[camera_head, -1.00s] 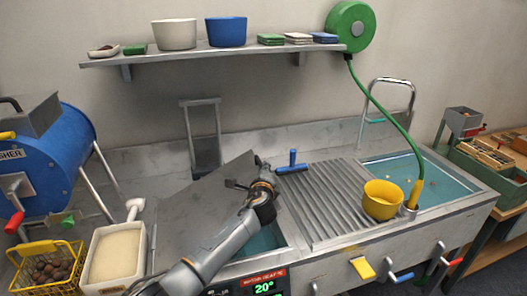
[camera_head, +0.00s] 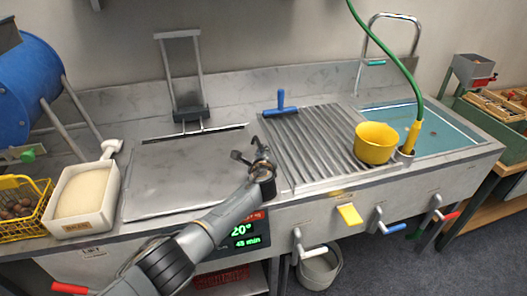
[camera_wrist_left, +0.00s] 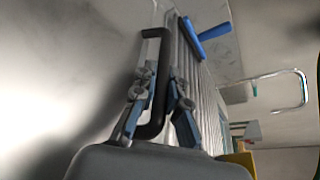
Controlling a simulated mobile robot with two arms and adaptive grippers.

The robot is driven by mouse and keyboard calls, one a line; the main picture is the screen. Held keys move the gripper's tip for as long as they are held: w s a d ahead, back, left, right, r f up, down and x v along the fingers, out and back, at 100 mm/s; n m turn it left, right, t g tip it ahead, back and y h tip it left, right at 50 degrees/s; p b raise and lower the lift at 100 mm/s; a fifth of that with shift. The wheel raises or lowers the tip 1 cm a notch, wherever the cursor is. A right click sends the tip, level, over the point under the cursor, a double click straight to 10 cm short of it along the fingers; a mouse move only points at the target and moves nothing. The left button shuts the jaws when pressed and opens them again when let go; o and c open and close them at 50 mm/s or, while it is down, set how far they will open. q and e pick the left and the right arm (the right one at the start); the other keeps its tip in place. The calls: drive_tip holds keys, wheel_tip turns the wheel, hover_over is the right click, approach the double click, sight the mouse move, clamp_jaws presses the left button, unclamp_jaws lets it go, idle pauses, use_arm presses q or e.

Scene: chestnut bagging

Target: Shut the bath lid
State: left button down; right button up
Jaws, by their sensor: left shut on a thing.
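The grey metal bath lid (camera_head: 185,175) lies flat, or nearly flat, over the bath at the left of the steel counter. A dark gap shows along its back edge. My left gripper (camera_head: 254,154) is at the lid's right edge. In the left wrist view, my left gripper (camera_wrist_left: 157,98) is shut on a black bar handle (camera_wrist_left: 156,75), with its fingers on either side of it. The lid's pale surface (camera_wrist_left: 60,65) fills the left of that view. The bath's inside is hidden. My right gripper is not in view.
A ribbed drainboard (camera_head: 325,145) with a blue squeegee (camera_head: 281,104) lies right of the lid. A yellow pot (camera_head: 376,146) stands near the sink (camera_head: 445,130). A white tub (camera_head: 85,195) and yellow basket (camera_head: 22,222) are at left. A metal frame (camera_head: 163,75) stands behind the lid.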

use_arm(q)
drive_tip(key=shift+s+f, duration=0.1)
drive_tip(key=shift+f, duration=0.25)
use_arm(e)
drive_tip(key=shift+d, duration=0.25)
use_arm(q)
drive_tip(key=c, duration=1.7)
unclamp_jaws()
drive_tip(key=shift+o, duration=0.2)
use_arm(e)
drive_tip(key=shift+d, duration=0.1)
use_arm(q)
drive_tip(key=shift+v, duration=1)
drive_tip(key=v, duration=1)
